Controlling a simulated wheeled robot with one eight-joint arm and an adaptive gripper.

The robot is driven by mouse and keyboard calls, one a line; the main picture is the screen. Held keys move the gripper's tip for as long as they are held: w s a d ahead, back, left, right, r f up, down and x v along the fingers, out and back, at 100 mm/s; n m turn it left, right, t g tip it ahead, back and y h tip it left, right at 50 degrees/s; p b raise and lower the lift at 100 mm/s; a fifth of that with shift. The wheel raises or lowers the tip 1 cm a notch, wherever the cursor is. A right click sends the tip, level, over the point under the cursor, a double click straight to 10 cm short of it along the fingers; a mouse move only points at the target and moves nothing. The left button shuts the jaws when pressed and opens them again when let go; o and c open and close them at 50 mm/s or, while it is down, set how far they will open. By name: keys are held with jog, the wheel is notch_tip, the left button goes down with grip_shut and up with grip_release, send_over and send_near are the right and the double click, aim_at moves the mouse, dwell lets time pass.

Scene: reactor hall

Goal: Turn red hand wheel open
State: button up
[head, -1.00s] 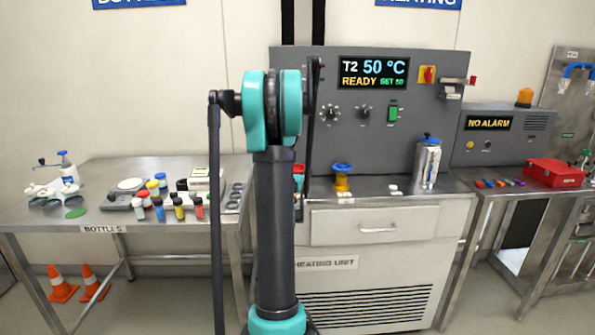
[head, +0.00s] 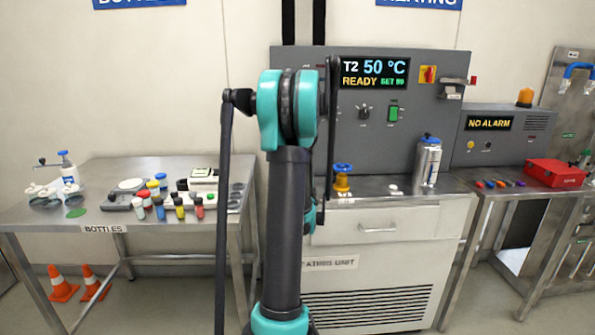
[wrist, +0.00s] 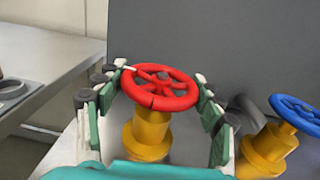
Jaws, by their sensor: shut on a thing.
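The red hand wheel (wrist: 160,88) sits on a yellow valve body (wrist: 148,135) in the wrist view. My gripper (wrist: 158,80) has its green-padded fingers on both sides of the wheel, shut on its rim. A small white pointer mark shows at the wheel's left rim. In the head view my arm hides the red wheel and my gripper.
A blue hand wheel (wrist: 297,112) on its own yellow valve stands close at the right; it also shows in the head view (head: 343,168). A grey panel (head: 400,135) rises behind. A steel flask (head: 427,160) stands farther right.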

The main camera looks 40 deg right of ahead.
jog(key=o, duration=1.2)
jog(key=shift+c, duration=0.2)
jog(key=shift+s, duration=0.1)
jog(key=v, duration=1.2)
jog(key=shift+r, duration=0.1)
